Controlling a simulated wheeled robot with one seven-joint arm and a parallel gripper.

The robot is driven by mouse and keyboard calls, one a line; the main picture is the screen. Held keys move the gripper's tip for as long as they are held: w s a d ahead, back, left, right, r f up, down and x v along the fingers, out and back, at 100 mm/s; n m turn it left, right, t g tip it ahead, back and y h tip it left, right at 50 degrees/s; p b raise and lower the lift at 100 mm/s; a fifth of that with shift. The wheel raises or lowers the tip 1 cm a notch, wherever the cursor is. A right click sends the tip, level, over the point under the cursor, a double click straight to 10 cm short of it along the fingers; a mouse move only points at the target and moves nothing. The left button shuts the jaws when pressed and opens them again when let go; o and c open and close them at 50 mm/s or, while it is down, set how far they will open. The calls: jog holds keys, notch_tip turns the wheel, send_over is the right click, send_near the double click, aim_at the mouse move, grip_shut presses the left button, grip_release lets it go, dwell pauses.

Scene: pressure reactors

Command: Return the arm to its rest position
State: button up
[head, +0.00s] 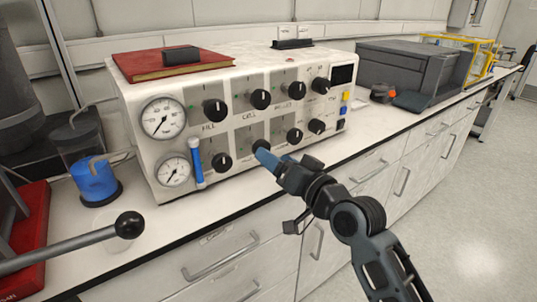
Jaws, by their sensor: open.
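My gripper (272,158) is at the lower row of knobs on the white control panel (240,155). Its blue fingertips overlap a black knob (261,146) in the picture; I cannot tell whether they touch it. The gap between the fingers is hard to make out, but the gripper is open and nothing shows held in it. My arm reaches in from the lower right, over the front edge of the counter.
Two gauges and several black knobs cover the panel front. A red book (170,64) lies on top. At left are a blue container (95,180) and a lever with a black ball (129,225). A grey box (405,68) stands right; floor there is clear.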

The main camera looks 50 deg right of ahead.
jog(key=shift+v, duration=0.8)
jog(key=s+a+f+n+g+y+p, duration=0.1)
jog(key=s+a+f+n, duration=0.1)
jog(key=s+a+f, duration=0.3)
jog(key=s+a+f+n+y+p, duration=0.1)
jog(key=s+a+f+n, duration=0.1)
jog(key=s+a, duration=0.5)
jog(key=s+a+r+n+y, duration=0.1)
jog(key=s+a, duration=0.3)
jog(key=s, duration=0.4)
jog(key=s+a+r+n+g+y, duration=0.1)
jog(key=s+a+n, duration=0.3)
jog(key=s, duration=0.5)
jog(key=shift+a+r+n+g+y+p, duration=0.15)
jog(key=shift+a+n+g+y+p, duration=0.15)
jog(key=shift+y+p, duration=0.15)
